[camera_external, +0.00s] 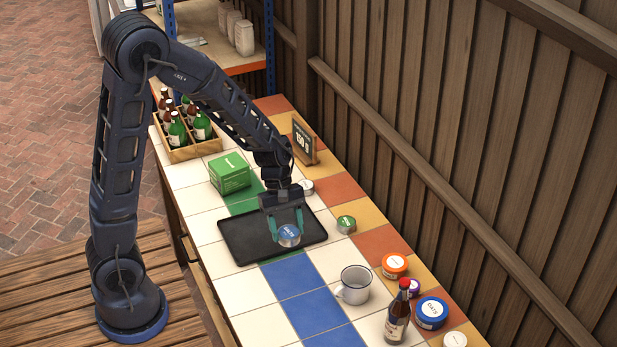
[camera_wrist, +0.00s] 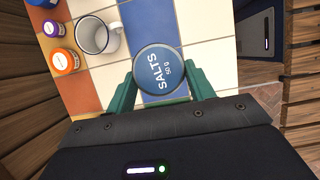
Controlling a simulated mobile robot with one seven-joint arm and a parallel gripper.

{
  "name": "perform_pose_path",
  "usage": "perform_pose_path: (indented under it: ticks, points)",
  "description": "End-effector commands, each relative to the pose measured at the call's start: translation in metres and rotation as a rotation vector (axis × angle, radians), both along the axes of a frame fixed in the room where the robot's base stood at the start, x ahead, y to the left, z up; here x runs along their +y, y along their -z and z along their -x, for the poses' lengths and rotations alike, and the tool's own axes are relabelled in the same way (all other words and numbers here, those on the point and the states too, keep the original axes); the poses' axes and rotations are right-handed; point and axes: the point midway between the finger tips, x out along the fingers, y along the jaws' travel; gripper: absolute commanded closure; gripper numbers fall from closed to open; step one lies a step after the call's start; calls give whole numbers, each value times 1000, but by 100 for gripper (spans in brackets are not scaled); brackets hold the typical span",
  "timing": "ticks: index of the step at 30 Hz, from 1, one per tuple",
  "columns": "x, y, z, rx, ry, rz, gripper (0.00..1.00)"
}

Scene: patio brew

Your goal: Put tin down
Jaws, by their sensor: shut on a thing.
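The tin is small and round, with a blue lid marked "SALTS 50 g" (camera_wrist: 158,73). In the external view the tin (camera_external: 289,235) is at the front part of the black tray (camera_external: 240,248). My gripper (camera_external: 286,225) points down and its green fingers are shut on the tin's sides. I cannot tell whether the tin touches the tray or hangs just above it. In the wrist view the tin shows between both fingers against blue and white tiles.
A green-lidded tin (camera_external: 346,224) stands right of the tray, and a pale-lidded tin (camera_external: 306,187) behind it. A green box (camera_external: 230,174) is at the left. A white mug (camera_external: 354,285), a brown bottle (camera_external: 397,318) and an orange jar (camera_external: 394,265) stand in front.

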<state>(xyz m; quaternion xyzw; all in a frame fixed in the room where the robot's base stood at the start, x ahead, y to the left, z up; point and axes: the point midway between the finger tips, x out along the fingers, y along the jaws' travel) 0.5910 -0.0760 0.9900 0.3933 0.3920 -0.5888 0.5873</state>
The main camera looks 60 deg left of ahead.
Motion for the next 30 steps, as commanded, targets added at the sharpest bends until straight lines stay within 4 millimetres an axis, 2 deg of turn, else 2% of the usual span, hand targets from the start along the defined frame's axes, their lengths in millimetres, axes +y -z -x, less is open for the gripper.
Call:
perform_pose_path:
  ticks: [5,8,15,21,25,30]
  points:
    - [26,-5,-15,-3,11,-1,70]
    - [57,-6,-29,-7,26,-2,70]
    - [157,-9,-58,-9,83,-3,70]
    - [232,-10,-64,-6,123,-4,70]
    - [264,-10,-62,-2,141,-3,70]
    - [282,-7,-60,2,152,-1,70]
